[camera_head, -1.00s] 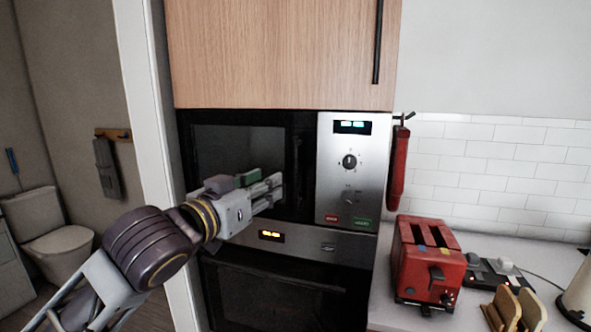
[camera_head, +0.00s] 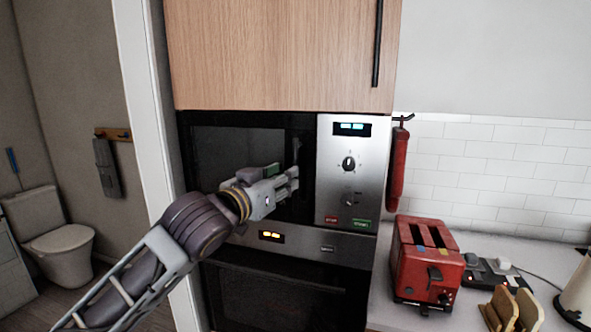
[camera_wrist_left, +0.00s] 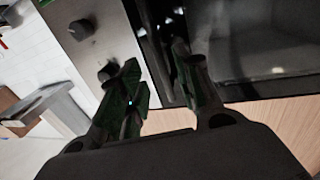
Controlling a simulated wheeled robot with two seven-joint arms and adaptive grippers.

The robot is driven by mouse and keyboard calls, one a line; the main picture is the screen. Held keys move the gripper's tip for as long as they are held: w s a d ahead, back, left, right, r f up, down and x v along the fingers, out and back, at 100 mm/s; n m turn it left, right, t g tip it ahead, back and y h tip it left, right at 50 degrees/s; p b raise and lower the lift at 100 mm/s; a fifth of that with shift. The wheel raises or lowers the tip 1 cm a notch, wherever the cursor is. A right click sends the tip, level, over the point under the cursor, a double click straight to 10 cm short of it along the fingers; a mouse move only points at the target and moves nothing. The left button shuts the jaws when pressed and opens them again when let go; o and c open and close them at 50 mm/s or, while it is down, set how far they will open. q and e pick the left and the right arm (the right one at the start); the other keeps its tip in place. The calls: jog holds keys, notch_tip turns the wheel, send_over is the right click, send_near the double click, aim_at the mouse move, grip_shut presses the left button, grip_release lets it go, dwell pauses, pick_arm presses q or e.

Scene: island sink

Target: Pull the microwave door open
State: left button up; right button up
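The built-in microwave (camera_head: 347,187) sits below a wooden cupboard, with its dark glass door (camera_head: 228,150) on the left and its steel control panel on the right. The door looks shut. A dark vertical handle (camera_head: 297,152) runs along the door's right edge. My left gripper (camera_head: 293,181) is in front of the door at the handle's lower part. In the left wrist view the two green-padded fingers (camera_wrist_left: 162,84) are spread apart, with the dark handle area between or just beyond them. I cannot tell whether they touch it. My right gripper is not in view.
An oven (camera_head: 275,295) is below the microwave. A red toaster (camera_head: 428,265) stands on the counter at right. A red object (camera_head: 398,168) hangs beside the microwave. A white door frame (camera_head: 150,110) is close on the left.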

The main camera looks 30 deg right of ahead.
pick_arm(q)
jog(key=shift+p+x, duration=0.55)
jog(key=shift+x, duration=2.85)
jog(key=shift+d, duration=0.1)
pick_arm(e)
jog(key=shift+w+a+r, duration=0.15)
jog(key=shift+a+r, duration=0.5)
pick_arm(q)
jog(key=shift+c, duration=0.2)
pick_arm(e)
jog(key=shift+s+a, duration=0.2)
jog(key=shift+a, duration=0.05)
pick_arm(q)
grip_shut()
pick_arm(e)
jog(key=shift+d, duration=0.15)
